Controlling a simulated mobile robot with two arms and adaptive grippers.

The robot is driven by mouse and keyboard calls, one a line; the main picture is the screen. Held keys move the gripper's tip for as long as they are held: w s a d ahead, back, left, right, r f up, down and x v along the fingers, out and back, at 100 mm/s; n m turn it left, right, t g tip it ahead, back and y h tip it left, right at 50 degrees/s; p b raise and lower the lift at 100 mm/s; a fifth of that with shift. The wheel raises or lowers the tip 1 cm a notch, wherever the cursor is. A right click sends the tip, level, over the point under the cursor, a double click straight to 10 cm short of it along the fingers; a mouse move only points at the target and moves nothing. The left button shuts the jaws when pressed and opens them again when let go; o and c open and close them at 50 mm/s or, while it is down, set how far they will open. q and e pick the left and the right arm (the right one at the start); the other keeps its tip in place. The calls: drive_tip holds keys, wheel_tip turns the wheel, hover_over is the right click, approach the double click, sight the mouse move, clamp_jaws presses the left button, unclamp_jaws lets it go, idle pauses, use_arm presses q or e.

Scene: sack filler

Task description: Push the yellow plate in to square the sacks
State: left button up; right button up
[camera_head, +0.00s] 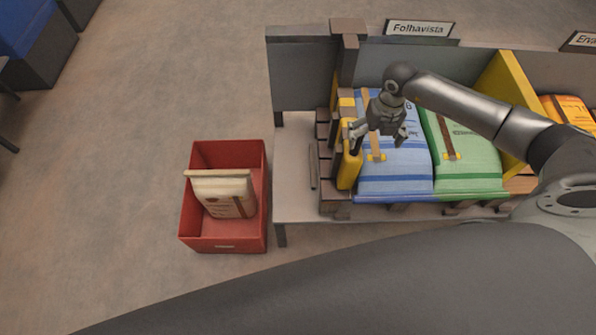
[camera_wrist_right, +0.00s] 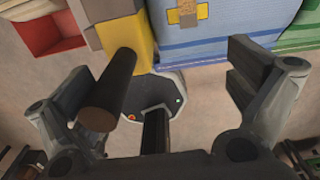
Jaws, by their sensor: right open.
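The yellow plate (camera_head: 349,163) stands upright at the left end of the sack row. It also shows at the top of the right wrist view (camera_wrist_right: 129,42). A blue sack (camera_head: 395,180) lies beside it, with a green sack (camera_head: 470,170) to the right. My right gripper (camera_head: 379,132) is open above the plate and blue sack. In the right wrist view, a dark round bar (camera_wrist_right: 107,92) projects from near the plate between the spread fingers (camera_wrist_right: 155,82), nearer the left one. I cannot tell whether it touches them. My left gripper is out of view.
A yellow divider (camera_head: 506,75) stands right of the green sack, with an orange sack (camera_head: 568,108) beyond. A red bin (camera_head: 222,243) holding a beige sack (camera_head: 225,195) sits on the floor at left. The bench's left end (camera_head: 293,185) is bare.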

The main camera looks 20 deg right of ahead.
drive_tip(key=shift+s+d, duration=0.1)
drive_tip(key=shift+d, duration=0.8)
drive_tip(key=a, duration=0.3)
drive_tip(key=shift+w+a+r, duration=0.15)
drive_tip(key=shift+w+a, duration=0.15)
drive_tip(key=shift+w, duration=0.1)
wheel_tip(320, 180, up, 9)
drive_tip(key=p, duration=0.6)
drive_tip(key=shift+a, duration=0.2)
